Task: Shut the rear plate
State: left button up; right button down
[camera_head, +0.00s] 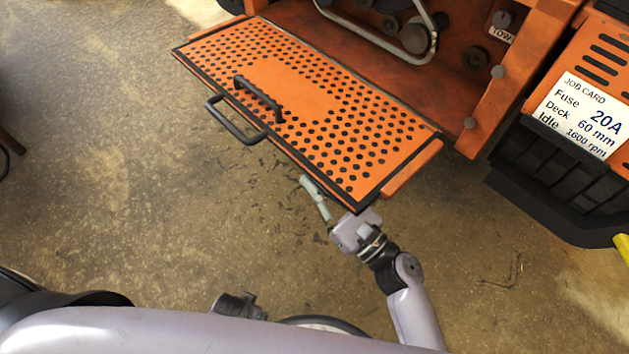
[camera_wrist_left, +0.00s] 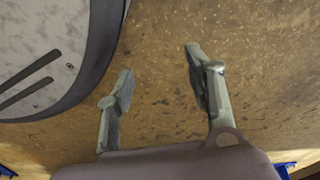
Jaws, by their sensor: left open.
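The rear plate (camera_head: 330,110) is an orange perforated panel with a black rim. In the head view it is folded down, sticking out from the orange machine roughly flat above the floor. It has a black handle (camera_head: 258,98) on its face and a dark bar handle (camera_head: 236,128) at its outer edge. My right gripper (camera_head: 316,196) is below the plate's near corner. One finger shows; the other seems hidden by the plate, so its opening is unclear. My left gripper (camera_wrist_left: 160,95) is open and empty in the left wrist view, with bare floor between its fingers.
The orange machine body (camera_head: 450,85) stands behind the plate, with a bent metal tube (camera_head: 432,25) inside. At right is an orange housing with a job card (camera_head: 585,112) and a black slatted part (camera_head: 550,175) below. The floor left of the plate is mostly clear.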

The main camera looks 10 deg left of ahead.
pick_arm(q)
jog(key=shift+s+a+f, duration=0.1)
jog(key=shift+s+f, duration=0.3)
jog(key=shift+f, duration=0.05)
pick_arm(e)
jog(key=shift+a+r, duration=0.1)
jog(key=shift+r, duration=0.3)
